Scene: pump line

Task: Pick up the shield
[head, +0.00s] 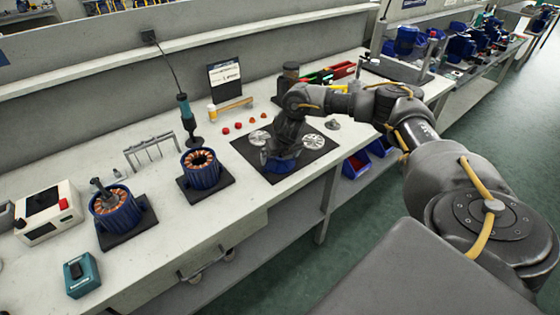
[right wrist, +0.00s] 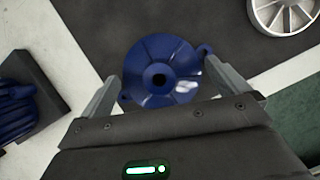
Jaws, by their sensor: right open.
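The shield appears to be the blue round ribbed part with a dark centre hole (right wrist: 158,62), with small lugs on its rim. In the head view the blue part (head: 284,163) sits on a dark mat (head: 247,152), partly hidden by my right gripper (head: 285,145). In the right wrist view my right gripper (right wrist: 165,88) is open, its two fingers on either side of the shield's near part. I cannot tell whether the fingers touch it. My left gripper is not in view.
Silver spoked discs (head: 259,137) (head: 314,141) lie on either side of the shield. Blue stators with copper windings (head: 202,172) (head: 114,212) stand on dark pads to the left. A screwdriver hangs above one (head: 185,108). Small red parts (head: 238,126) lie behind the mat.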

